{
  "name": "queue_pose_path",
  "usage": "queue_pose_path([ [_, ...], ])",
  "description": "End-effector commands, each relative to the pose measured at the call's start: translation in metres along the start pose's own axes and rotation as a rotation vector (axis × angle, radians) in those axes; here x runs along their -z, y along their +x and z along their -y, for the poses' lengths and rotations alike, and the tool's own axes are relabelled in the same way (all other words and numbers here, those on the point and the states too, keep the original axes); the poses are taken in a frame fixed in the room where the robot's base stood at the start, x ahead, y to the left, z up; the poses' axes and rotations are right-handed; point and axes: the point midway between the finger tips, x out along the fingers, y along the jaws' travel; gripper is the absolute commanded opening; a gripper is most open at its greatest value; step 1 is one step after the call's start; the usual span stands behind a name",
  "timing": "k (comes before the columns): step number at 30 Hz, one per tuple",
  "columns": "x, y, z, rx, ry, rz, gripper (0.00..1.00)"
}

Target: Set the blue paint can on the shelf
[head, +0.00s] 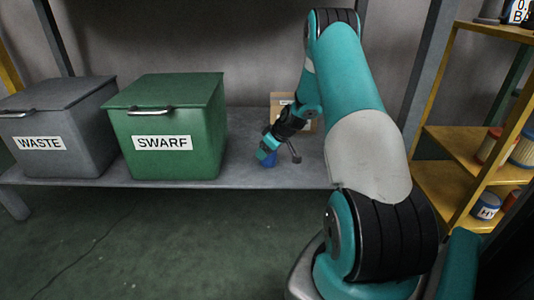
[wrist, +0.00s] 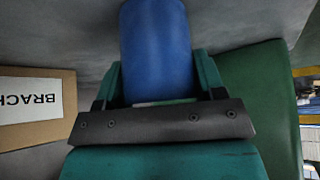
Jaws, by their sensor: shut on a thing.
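The blue paint can (wrist: 157,50) fills the top middle of the wrist view, between the two fingers of my gripper (wrist: 157,85). My gripper is shut on it. In the head view the can (head: 269,160) shows as a small blue patch below my gripper (head: 268,151), low over or on the grey shelf (head: 255,178). I cannot tell whether the can touches the shelf. Part of the can is hidden by my gripper.
A green SWARF bin (head: 165,130) stands left of my gripper, with a grey WASTE bin (head: 55,130) farther left. A cardboard box (head: 283,100) sits behind my gripper, also seen in the wrist view (wrist: 35,108). A yellow rack (head: 440,165) with cans stands at right.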

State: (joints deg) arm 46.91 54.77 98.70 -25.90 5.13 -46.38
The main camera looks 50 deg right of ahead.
Motion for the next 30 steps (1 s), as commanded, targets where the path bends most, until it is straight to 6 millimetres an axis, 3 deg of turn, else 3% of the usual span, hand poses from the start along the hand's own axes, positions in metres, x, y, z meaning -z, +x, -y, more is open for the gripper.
queue_pose_path([
  [7,-0.001,0.001,0.0,0.0,0.0,0.0,0.32],
  [8,-0.001,0.001,0.0,0.0,0.0,0.0,0.7],
  [10,-0.001,0.001,0.0,0.0,0.0,0.0,0.86],
  [11,-0.001,0.001,0.0,0.0,0.0,0.0,0.89],
  [21,0.002,-0.005,0.0,0.0,0.0,0.0,0.89],
  [25,0.004,-0.026,0.0,-0.001,0.001,0.0,0.89],
  [30,0.005,-0.066,0.0,-0.001,0.002,0.0,0.89],
])
